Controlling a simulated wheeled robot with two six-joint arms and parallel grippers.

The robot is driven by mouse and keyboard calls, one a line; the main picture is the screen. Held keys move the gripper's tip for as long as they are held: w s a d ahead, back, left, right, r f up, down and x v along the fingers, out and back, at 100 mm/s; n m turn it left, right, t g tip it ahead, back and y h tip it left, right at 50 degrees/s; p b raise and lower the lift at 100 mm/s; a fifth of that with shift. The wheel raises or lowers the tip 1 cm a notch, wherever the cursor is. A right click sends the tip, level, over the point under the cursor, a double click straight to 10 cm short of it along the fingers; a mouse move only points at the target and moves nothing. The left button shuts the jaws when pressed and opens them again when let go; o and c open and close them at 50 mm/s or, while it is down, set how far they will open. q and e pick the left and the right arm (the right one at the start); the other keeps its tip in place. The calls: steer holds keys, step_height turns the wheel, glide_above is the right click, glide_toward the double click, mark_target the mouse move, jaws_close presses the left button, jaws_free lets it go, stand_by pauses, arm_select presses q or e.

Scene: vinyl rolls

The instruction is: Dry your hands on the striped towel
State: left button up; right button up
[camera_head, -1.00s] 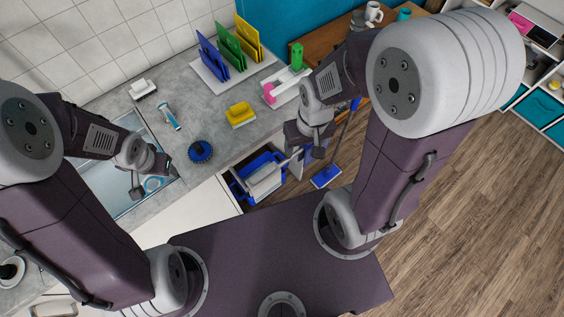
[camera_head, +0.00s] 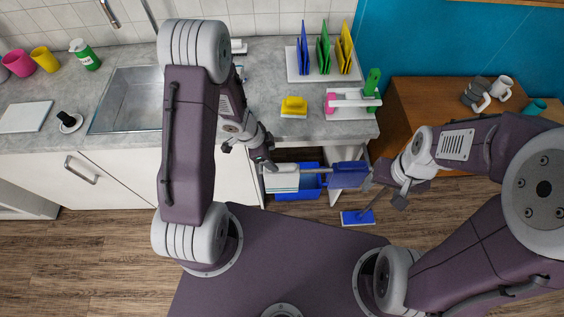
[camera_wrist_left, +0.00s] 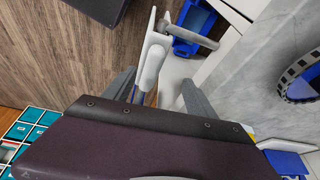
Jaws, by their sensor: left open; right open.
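A pale towel with faint stripes (camera_head: 281,181) hangs on a rail below the counter in the head view. Its finer pattern is too small to tell. A blue towel (camera_head: 349,176) hangs to its right. My left gripper (camera_head: 262,160) is open, at the upper left of the pale towel. In the left wrist view, a pale cloth (camera_wrist_left: 152,60) shows nearly edge-on, ahead of and between the open fingers; contact cannot be told. My right gripper (camera_head: 389,191) is open and empty, just right of the blue towel.
A blue bin (camera_head: 298,193) stands behind the towels. The counter (camera_head: 265,112) above holds a yellow sponge-like item (camera_head: 294,106) and a rack of coloured boards (camera_head: 324,60). A blue mop head (camera_head: 357,217) is on the floor near my right gripper.

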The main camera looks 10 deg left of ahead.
mark_target(285, 173)
arm_select(q)
steer(key=shift+d+f+m+g+h+b, duration=0.15)
steer(key=shift+d+f+m+g+h, duration=0.1)
steer(key=shift+f, duration=0.4)
steer(key=shift+d+f+m+g+h+b, duration=0.15)
steer(key=shift+f+m, duration=0.1)
steer(key=shift+f, duration=0.35)
steer(key=shift+d, duration=0.1)
steer(key=shift+s+d, duration=0.15)
steer(key=shift+s+d+f+b, duration=0.15)
steer(key=shift+d+f+b, duration=0.15)
steer(key=shift+f+b, duration=0.2)
steer(key=shift+s+d+f+b, duration=0.1)
steer(key=shift+d+f+b, duration=0.15)
steer(key=shift+f+b, duration=0.25)
steer(key=b+x, duration=0.1)
steer(key=x, duration=0.2)
steer(key=b+x, duration=0.1)
steer(key=x, duration=0.2)
steer(key=shift+w+a+f+b, duration=0.1)
steer(key=shift+w+a+b, duration=0.1)
steer(key=shift+b, duration=0.2)
steer(key=shift+d+f, duration=0.25)
arm_select(e)
step_height(285, 173, down, 6)
steer(key=w, duration=0.1)
